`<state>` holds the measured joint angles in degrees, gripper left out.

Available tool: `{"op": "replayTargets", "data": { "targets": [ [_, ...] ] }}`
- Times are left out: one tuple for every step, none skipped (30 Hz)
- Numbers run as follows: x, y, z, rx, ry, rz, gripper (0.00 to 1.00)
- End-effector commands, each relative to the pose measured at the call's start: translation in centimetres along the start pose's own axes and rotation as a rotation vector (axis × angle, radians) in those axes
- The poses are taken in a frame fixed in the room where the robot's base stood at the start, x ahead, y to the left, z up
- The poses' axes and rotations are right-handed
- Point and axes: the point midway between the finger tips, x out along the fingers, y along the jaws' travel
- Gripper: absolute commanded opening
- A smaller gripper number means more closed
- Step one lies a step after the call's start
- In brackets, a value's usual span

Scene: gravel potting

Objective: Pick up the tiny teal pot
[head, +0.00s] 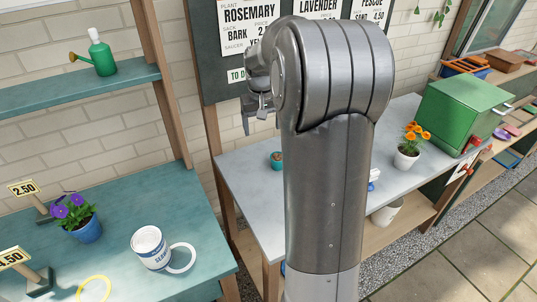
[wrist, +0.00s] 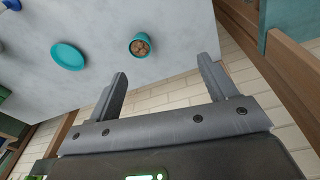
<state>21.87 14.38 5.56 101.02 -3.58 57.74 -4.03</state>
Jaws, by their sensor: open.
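The tiny teal pot (head: 277,164) stands upright on the grey bench top in the head view, just left of my arm. In the wrist view the teal pot (wrist: 140,36) shows from above with brown lumps inside, near the top centre. My gripper (wrist: 162,68) is open and empty, and its two fingers point toward the pot's side of the picture. The pot lies beyond the fingertips, not between them. In the head view my gripper (head: 261,122) hangs above the bench, higher than the pot and apart from it.
A teal saucer (wrist: 68,56) lies left of the pot in the wrist view. The grey bench (head: 244,178) also holds a white pot of orange flowers (head: 407,160) and a green box (head: 462,112). A wooden post (head: 210,130) stands at its left end.

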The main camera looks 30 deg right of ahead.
Motion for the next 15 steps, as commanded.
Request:
{"op": "replayTargets", "data": {
  "targets": [
    [1.8,1.1,-1.1,0.013,-0.023,-0.004,0.77],
    [2.6,1.7,-1.7,0.020,-0.033,-0.007,0.77],
    [3.8,2.5,-2.4,0.028,-0.046,-0.010,0.77],
    [4.6,3.0,-2.9,0.034,-0.055,-0.013,0.77],
    [5.4,3.6,-3.4,0.040,-0.064,-0.015,0.77],
    [6.5,4.3,-3.9,0.047,-0.074,-0.019,0.77],
    [7.2,4.8,-4.3,0.052,-0.081,-0.022,0.77],
    [8.0,5.2,-4.6,0.057,-0.089,-0.024,0.77],
    [8.8,5.8,-5.0,0.062,-0.097,-0.027,0.77],
    [9.3,6.1,-5.2,0.066,-0.102,-0.029,0.77],
    [9.9,6.4,-5.3,0.069,-0.107,-0.031,0.77],
    [10.3,6.8,-5.5,0.072,-0.111,-0.033,0.77],
    [10.7,7.0,-5.6,0.075,-0.115,-0.034,0.77],
    [11.0,7.2,-5.7,0.076,-0.117,-0.035,0.77],
    [11.3,7.3,-5.8,0.078,-0.119,-0.036,0.77]
  ]
}}
